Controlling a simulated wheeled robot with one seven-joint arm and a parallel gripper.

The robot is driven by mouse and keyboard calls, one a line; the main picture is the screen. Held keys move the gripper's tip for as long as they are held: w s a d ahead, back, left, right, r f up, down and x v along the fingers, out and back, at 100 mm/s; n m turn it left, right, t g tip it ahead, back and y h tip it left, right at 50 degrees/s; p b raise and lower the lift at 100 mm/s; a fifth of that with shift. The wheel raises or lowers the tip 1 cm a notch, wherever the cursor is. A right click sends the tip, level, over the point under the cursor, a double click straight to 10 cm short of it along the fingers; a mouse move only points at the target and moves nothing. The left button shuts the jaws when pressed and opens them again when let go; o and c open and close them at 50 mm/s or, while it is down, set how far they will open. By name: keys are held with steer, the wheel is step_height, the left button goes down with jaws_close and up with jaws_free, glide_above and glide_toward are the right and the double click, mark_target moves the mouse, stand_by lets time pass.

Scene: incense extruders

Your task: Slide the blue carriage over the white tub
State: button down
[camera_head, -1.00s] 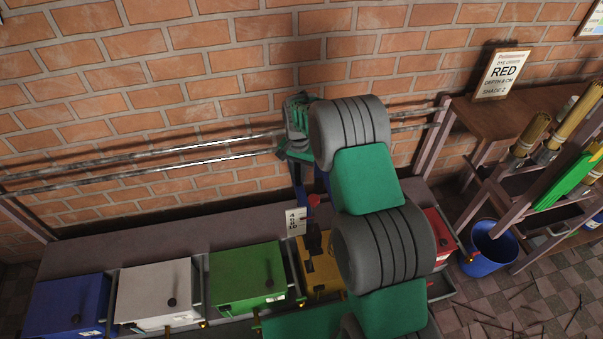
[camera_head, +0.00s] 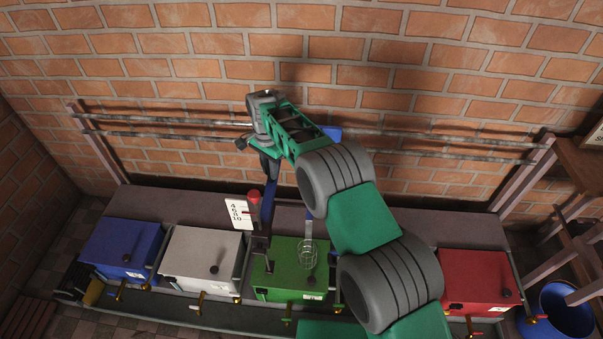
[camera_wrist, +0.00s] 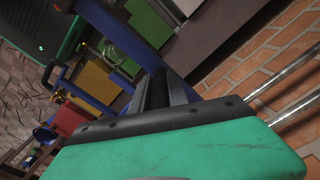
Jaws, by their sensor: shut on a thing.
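The blue carriage (camera_head: 270,193) hangs from the wall rails, with a red knob (camera_head: 253,197), a white number card (camera_head: 239,213) and a wire whisk (camera_head: 308,256). It stands over the green tub (camera_head: 280,278), right of the white tub (camera_head: 203,257). My gripper (camera_head: 268,165) is at the carriage's upper part by the rails, shut on it; my wrist hides part of the carriage. The wrist view shows a blue carriage beam (camera_wrist: 118,32) close to my fingers (camera_wrist: 157,93). The exact grasp is dark and partly hidden.
Two metal rails (camera_head: 430,148) run along the brick wall. A blue tub (camera_head: 122,250) stands left of the white tub, and a red tub (camera_head: 476,280) at the right. The yellow tub (camera_wrist: 97,80) shows in the wrist view. Rail length left of the carriage is clear.

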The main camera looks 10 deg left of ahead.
steer(key=a, duration=0.6)
steer(key=shift+a, duration=0.1)
steer(key=c, duration=1.3)
jaws_free()
steer(key=shift+r, duration=0.1)
step_height(320, 180, up, 8)
steer(key=shift+f, duration=0.2)
